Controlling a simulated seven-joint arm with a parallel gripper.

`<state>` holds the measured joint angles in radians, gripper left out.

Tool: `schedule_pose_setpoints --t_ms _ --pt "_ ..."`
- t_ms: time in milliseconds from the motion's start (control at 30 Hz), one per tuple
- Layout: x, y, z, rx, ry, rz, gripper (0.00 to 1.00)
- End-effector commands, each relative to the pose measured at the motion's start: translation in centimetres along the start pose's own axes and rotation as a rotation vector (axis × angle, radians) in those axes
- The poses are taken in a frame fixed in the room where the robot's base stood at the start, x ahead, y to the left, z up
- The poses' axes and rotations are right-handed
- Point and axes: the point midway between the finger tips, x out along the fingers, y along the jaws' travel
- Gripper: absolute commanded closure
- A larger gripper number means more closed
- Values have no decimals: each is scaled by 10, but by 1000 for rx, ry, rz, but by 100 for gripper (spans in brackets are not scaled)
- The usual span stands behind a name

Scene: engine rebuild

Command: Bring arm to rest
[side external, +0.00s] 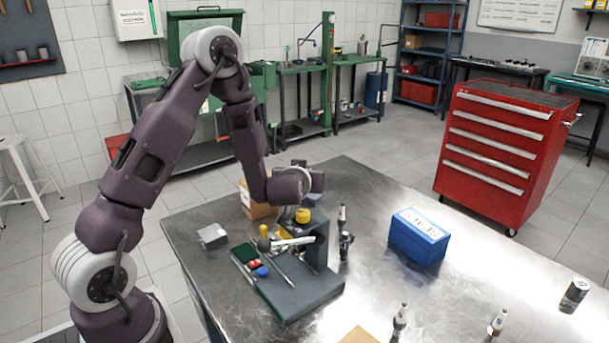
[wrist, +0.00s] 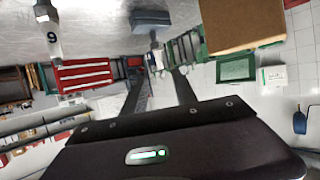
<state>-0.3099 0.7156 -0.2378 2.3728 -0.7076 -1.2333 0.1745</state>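My arm is bent over the back left of the metal table (side external: 470,285) in the side external view. The gripper is open and empty.
A cardboard box (side external: 252,205) stands close behind my wrist. Spark plugs (side external: 399,320) stand near a blue box (side external: 418,238). A red tool cabinet (side external: 500,155) is beyond the table.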

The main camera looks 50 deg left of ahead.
Motion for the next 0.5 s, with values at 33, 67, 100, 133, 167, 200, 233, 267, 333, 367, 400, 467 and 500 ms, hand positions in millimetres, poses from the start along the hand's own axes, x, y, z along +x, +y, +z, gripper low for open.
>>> schedule_pose_setpoints --t_ms 33,67,100,133,167,200,233,267,333,367,400,467,500 --pt "0 0 0 0 0 0 66" --pt "0 0 0 0 0 0 66" --pt "0 0 0 0 0 0 66" --pt "0 0 0 -1 0 0 66" --pt "0 1 -2 -3 2 3 66" --pt "-1 3 -10 -12 9 13 66" --pt "-4 7 -18 -23 14 29 66" --pt "-9 14 -28 -33 13 57 66" --pt "-34 36 -49 -48 -19 156 66" --pt "-49 47 -58 -47 -42 210 66" --pt "-76 61 -65 -33 -87 289 66" --pt "-129 77 -70 15 -171 413 66" --pt "-166 80 -68 61 -229 484 66"
